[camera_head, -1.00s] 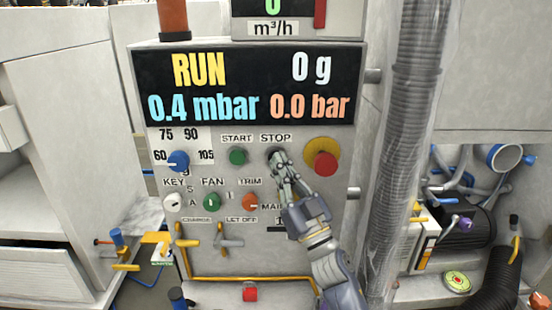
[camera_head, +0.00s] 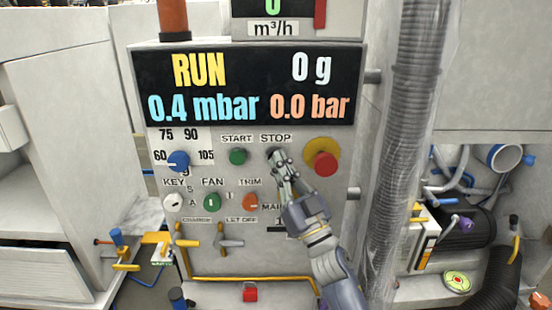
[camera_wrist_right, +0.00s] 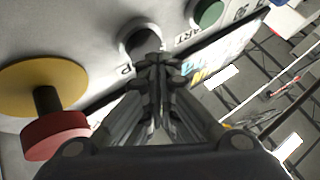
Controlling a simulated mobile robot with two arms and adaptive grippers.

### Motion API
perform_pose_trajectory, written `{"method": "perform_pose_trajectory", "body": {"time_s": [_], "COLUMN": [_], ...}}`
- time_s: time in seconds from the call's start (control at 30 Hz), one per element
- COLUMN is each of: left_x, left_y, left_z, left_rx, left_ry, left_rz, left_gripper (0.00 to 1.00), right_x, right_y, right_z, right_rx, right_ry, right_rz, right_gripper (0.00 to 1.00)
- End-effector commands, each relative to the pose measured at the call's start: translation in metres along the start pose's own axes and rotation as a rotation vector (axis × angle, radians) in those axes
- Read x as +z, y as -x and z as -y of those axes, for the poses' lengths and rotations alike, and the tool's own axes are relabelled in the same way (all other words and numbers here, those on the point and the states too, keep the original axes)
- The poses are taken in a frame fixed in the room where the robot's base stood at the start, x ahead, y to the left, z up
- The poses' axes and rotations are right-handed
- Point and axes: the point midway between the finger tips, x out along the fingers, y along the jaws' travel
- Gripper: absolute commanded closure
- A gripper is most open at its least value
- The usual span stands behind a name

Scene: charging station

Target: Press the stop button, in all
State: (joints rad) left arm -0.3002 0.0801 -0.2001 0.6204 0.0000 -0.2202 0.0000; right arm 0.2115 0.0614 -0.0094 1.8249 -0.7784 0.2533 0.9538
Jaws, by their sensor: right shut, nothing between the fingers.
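The stop button (camera_head: 271,152) is dark and sits under the STOP label (camera_head: 275,138) on the grey control panel. My right gripper (camera_head: 277,160) is shut and empty, its fingertips at the button and covering part of it. In the right wrist view, the dark button in its pale ring (camera_wrist_right: 138,38) lies just beyond the shut fingertips (camera_wrist_right: 157,62). I cannot tell whether they touch it. The display (camera_head: 248,84) reads RUN. My left gripper is not in view.
The red emergency knob (camera_head: 326,163) on its yellow disc sticks out right of the fingers. The green start button (camera_head: 237,156) is to the left. An orange knob (camera_head: 250,202) is below. A ribbed clear hose (camera_head: 405,130) runs down right of the panel.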

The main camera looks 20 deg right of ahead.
Motion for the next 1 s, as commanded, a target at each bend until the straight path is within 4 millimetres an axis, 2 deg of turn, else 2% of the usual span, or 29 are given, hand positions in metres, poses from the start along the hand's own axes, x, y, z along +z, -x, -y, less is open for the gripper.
{"method": "perform_pose_trajectory", "body": {"time_s": [1.0], "left_x": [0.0], "left_y": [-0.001], "left_z": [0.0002], "left_rx": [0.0], "left_ry": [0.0], "left_rz": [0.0], "left_gripper": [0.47], "right_x": [0.0041], "right_y": [-0.0058], "right_z": [-0.004], "right_rx": [0.0], "right_ry": [0.001], "right_rz": [0.0], "right_gripper": [1.0]}}
